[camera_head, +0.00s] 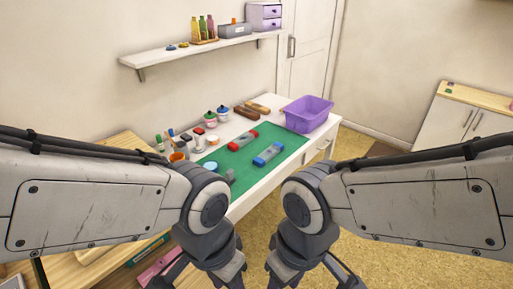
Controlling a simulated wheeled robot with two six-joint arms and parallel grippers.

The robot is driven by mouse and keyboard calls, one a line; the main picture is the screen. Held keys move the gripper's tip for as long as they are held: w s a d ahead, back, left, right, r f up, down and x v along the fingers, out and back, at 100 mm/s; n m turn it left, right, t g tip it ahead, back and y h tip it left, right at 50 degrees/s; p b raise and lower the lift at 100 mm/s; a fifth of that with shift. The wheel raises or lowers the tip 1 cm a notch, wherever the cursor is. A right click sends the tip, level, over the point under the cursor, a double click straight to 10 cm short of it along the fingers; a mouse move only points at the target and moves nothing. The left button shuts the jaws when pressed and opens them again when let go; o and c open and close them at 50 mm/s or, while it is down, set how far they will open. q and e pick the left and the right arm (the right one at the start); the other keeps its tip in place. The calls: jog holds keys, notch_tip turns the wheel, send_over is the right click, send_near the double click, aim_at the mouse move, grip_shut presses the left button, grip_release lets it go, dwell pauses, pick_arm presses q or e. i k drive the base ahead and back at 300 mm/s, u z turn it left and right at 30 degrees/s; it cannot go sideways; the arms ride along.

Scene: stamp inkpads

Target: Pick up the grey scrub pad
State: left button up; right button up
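A small grey piece (230,175) stands at the near left part of the green mat (284,173), partly hidden behind my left arm. It may be the grey scrub pad, but it is too small to be sure. A red and grey block (243,139) and a blue and grey block (268,153) lie on the mat, apart from each other. Both my arms reach in from the sides and bend down in front of the table. Their gripper fingertips do not show clearly; they seem to be below the bottom edge of the picture.
A purple bin (308,113) stands at the table's far right corner. Jars, bottles and small pots line the back and left of the table, with an orange pot (177,156) near the left edge. A wall shelf (195,49) hangs above. The mat's right part is clear.

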aim_at(229, 175)
jog(key=z, duration=0.05)
jog(key=k, duration=0.5)
jog(key=z, duration=0.95)
jog(key=i, duration=1.4)
jog(key=u, duration=1.05)
jog(key=i, duration=0.8)
jog(key=u, duration=0.8)
